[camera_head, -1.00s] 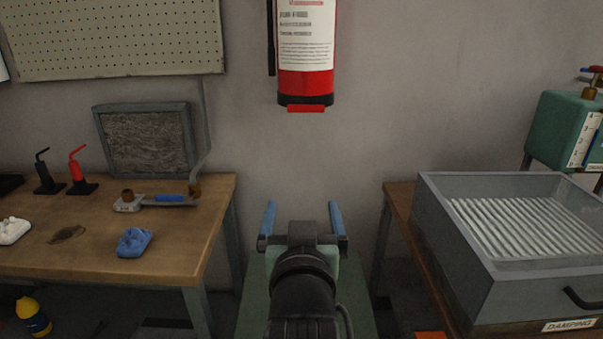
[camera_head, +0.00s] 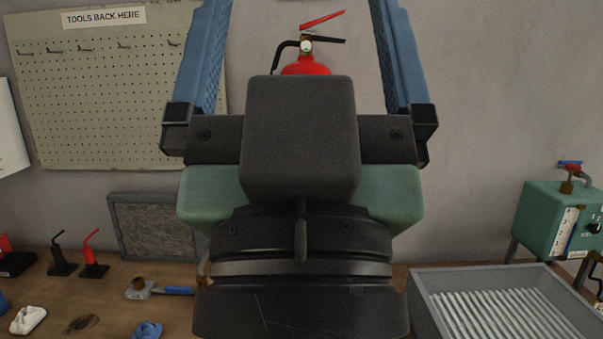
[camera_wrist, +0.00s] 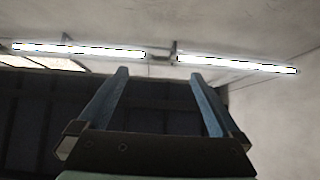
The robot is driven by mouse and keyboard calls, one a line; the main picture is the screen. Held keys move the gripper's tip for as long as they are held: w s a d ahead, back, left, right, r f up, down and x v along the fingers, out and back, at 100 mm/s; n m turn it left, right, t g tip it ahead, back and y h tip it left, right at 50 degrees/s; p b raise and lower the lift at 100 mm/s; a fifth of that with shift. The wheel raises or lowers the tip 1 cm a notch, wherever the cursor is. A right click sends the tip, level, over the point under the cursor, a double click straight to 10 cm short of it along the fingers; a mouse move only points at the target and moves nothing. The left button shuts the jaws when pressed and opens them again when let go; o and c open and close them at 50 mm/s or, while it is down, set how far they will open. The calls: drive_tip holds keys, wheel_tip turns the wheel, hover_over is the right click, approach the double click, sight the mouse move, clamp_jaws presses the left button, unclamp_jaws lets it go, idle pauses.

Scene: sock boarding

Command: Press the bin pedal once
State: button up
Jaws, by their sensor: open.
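My gripper (camera_head: 300,60) is raised close in front of the head camera, with its two blue fingers spread wide and nothing between them. In the wrist view my gripper (camera_wrist: 165,85) points up toward the ceiling, also open and empty. No bin and no pedal show in either current view. My gripper and wrist hide the middle of the head view.
A workbench (camera_head: 110,290) at left bears a blue-handled tool (camera_head: 165,291) and small oilers. A grey tray (camera_head: 425,300) and a green box (camera_head: 560,225) stand at right. A fire extinguisher (camera_head: 306,66) and pegboard (camera_head: 100,100) are on the wall. Ceiling lights (camera_wrist: 235,64) show overhead.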

wheel_tip(320, 180, up, 6)
drive_tip(key=p, duration=0.3)
drive_tip(key=shift+f+p, duration=0.2)
drive_tip(key=shift+p, duration=0.1)
